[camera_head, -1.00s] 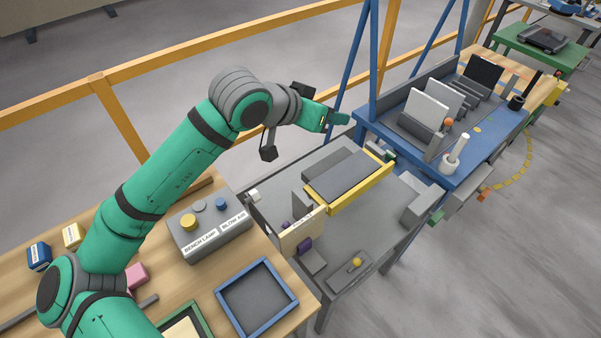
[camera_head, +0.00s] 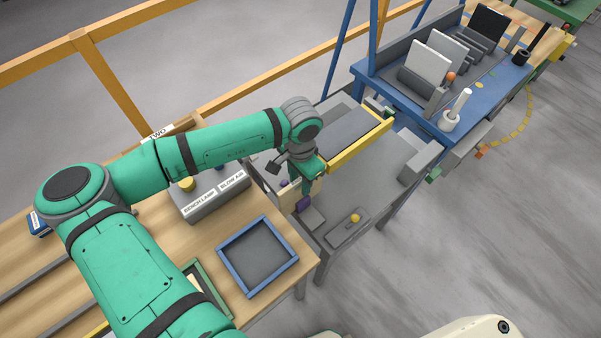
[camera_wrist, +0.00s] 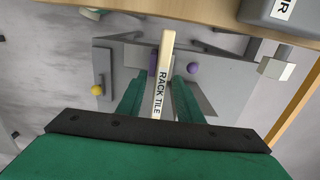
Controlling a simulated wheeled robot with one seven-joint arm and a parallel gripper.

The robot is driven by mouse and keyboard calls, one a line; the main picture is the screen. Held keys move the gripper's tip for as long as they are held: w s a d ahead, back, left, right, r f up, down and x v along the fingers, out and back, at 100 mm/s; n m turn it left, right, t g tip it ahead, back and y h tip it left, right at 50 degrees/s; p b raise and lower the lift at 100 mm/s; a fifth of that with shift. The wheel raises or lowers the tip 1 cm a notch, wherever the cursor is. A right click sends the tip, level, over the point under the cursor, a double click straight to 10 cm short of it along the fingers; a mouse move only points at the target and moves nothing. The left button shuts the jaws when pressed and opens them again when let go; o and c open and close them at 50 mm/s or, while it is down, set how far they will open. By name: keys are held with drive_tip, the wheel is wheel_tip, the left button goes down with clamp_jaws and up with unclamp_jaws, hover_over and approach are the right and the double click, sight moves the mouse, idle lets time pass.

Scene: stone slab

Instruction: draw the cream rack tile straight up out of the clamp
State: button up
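The cream rack tile (camera_head: 316,190) stands on edge in the clamp on the grey stone slab. In the wrist view its edge, labelled RACK TILE (camera_wrist: 162,88), runs between my fingers. My gripper (camera_head: 306,184) is over the tile, pointing down. In the wrist view my gripper (camera_wrist: 158,82) is open, one green finger on each side of the tile, with a clear gap on the left. I cannot tell whether the right finger touches it.
A grey control box (camera_head: 212,203) and a blue-rimmed tray (camera_head: 232,283) are on the wooden bench beside the slab. A yellow-edged block (camera_head: 350,152) stands behind the gripper. A yellow-knobbed fixture (camera_head: 350,228) is at the slab's front. A blue rack table (camera_head: 480,130) stands at right.

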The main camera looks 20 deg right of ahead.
sight(300, 191)
drive_tip(key=shift+f, duration=3.1)
drive_tip(key=shift+c, duration=0.4)
clamp_jaws()
